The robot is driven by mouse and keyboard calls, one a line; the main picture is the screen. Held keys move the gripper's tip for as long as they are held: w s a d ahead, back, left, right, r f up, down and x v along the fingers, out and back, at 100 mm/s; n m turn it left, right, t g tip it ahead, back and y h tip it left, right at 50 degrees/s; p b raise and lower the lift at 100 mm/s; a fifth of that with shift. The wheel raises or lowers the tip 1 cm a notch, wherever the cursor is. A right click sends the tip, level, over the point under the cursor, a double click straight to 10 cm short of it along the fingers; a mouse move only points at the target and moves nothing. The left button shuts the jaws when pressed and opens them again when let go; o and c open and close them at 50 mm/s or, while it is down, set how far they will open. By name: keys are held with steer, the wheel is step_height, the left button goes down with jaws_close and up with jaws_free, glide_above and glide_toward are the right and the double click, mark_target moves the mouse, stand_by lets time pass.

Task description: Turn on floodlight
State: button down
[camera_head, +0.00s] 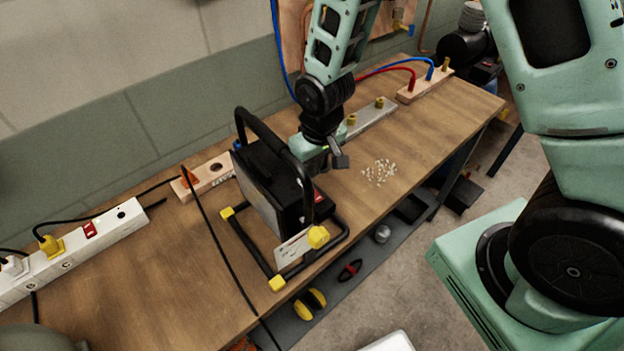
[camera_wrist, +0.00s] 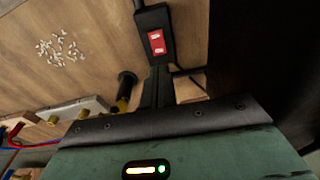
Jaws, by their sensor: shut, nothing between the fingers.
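The floodlight (camera_head: 268,188) is a black box lamp on a black tubular stand with yellow feet, standing on the workbench. In the wrist view its dark body (camera_wrist: 245,45) fills the upper right. A black switch box with a red rocker (camera_wrist: 157,42) shows just beyond my fingers. In the head view a small red switch (camera_head: 318,197) shows at the floodlight's right side. My gripper (camera_head: 338,160) is shut and empty, right of the floodlight's top. In the wrist view my fingers (camera_wrist: 156,82) overlap the box's near end; I cannot tell whether they touch it.
The wooden workbench (camera_head: 160,265) carries a white power strip (camera_head: 70,250) with plugs and a red switch at left. A black cable crosses in front. Small pale pieces (camera_head: 379,172) lie right of my gripper. Blocks with brass fittings (camera_head: 372,117) stand along the wall.

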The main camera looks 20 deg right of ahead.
mark_target(316, 186)
steer(key=shift+w+a+f+p, duration=0.15)
steer(key=shift+f+p, duration=0.15)
steer(key=shift+f, duration=0.75)
steer(key=shift+w+d+f+p, duration=0.1)
steer(key=shift+f+p, duration=0.25)
steer(key=shift+f, duration=0.75)
steer(key=shift+w+a+f+p, duration=0.15)
steer(key=shift+f+p, duration=0.15)
steer(key=shift+f, duration=0.75)
steer(key=shift+d, duration=0.1)
steer(key=shift+w, duration=0.1)
steer(key=shift+w+f, duration=0.15)
steer(key=shift+s, duration=0.35)
steer(key=shift+w, duration=0.15)
steer(key=shift+s, duration=0.2)
steer(key=shift+s+d+r, duration=0.15)
steer(key=shift+s+r, duration=0.1)
steer(key=shift+s, duration=0.3)
